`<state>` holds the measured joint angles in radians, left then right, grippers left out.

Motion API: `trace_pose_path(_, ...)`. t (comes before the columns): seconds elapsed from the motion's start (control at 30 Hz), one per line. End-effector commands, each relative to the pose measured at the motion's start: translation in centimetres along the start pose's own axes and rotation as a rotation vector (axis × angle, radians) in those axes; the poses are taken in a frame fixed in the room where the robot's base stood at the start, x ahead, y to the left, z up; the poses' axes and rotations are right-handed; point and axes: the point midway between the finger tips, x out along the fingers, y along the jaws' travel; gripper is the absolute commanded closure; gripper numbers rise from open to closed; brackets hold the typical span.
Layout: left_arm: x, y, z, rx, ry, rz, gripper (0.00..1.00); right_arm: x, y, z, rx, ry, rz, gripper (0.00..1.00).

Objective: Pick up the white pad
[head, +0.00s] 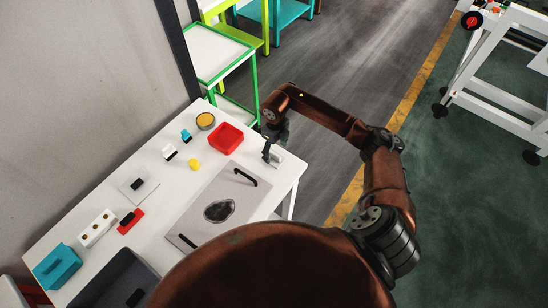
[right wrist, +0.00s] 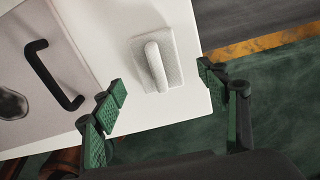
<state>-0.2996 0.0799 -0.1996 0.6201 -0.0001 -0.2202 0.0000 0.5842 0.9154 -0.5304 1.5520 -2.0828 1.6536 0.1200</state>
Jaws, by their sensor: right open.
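The white pad (right wrist: 172,72) is a small flat block with a rounded white handle on top. It lies on the white table near its right corner, and in the head view the pad (head: 279,157) shows small beside my gripper. My right gripper (head: 268,152) hangs over it. In the right wrist view my right gripper (right wrist: 160,91) is open and empty, one finger on each side of the pad's near end. Neither finger visibly touches it. My left gripper is not in view.
A grey board (head: 235,193) with black handles and a dark patch lies beside the pad. A red bin (head: 226,138), yellow piece (head: 194,164), teal box (head: 58,266) and dark tray (head: 105,283) stand on the white table (head: 110,170). The table edge is close to the pad.

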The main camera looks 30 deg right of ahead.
Motion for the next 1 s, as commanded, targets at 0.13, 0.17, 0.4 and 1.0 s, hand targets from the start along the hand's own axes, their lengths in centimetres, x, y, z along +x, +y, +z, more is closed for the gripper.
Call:
trace_pose_path(0.13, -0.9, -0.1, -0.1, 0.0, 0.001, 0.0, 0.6, 2.1, 0.4, 0.3, 0.002, 0.002, 0.005, 0.33)
trace_pose_path(0.17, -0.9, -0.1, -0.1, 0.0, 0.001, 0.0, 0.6, 2.6, 0.3, 0.3, 0.001, 0.002, 0.005, 0.33)
trace_pose_path(0.4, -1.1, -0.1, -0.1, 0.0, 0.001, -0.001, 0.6, 4.3, 0.3, 0.4, 0.0, -0.001, 0.003, 0.33)
trace_pose_path(1.0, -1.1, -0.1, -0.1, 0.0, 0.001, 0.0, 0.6, 4.2, 0.2, 0.4, 0.0, -0.001, 0.002, 0.63)
